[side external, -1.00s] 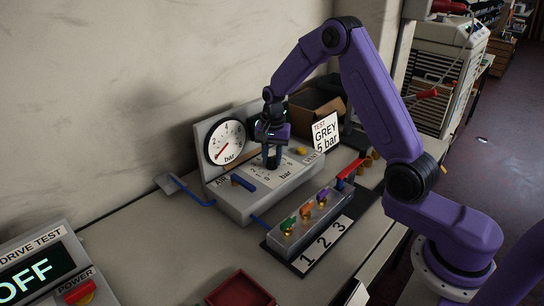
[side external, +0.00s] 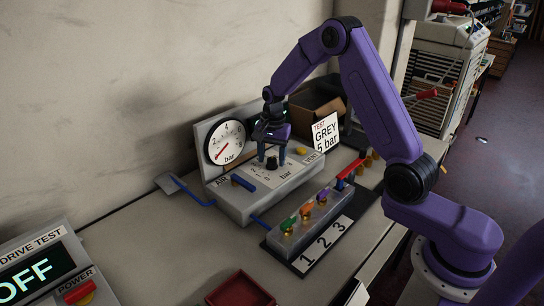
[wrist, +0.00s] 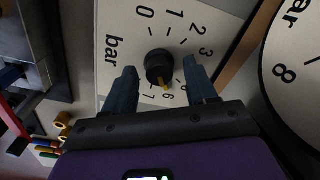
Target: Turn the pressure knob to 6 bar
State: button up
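The black pressure knob (side external: 271,163) stands on the top of the grey air unit, in a printed bar scale. In the wrist view the knob (wrist: 157,66) has a yellow pointer mark (wrist: 165,86) that points at or very near the 6. My gripper (side external: 272,157) is open, its two fingers down on either side of the knob. In the wrist view my gripper (wrist: 159,70) shows gaps between both fingers and the knob. The round gauge (side external: 225,141) behind has a red needle toward the lower left, near its low end.
A sign (side external: 325,135) reads "TEST GREY 5 bar". A yellow button (side external: 300,151) and a blue lever (side external: 243,183) are on the unit. A block with coloured valves (side external: 305,218) stands in front. A red tray (side external: 240,290) is nearer.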

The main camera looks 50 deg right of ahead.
aim_at(273, 159)
notch_tip(273, 159, up, 17)
jog(key=shift+s+r, duration=0.2)
jog(key=shift+s, duration=0.05)
dwell(0.5)
dwell(0.4)
jog(key=s+a+f+n, duration=0.1)
jog(key=s+a+n, duration=1.2)
jog(key=s, duration=0.2)
jog(key=s+d+f+n, duration=0.1)
jog(key=s+f+n, duration=0.1)
jog(key=s+n, duration=0.4)
jog(key=s+d+f+n, duration=0.2)
jog(key=s+n, duration=0.4)
jog(key=s, duration=0.9)
jog(key=shift+s+f, duration=0.35)
jog(key=shift+d, duration=0.1)
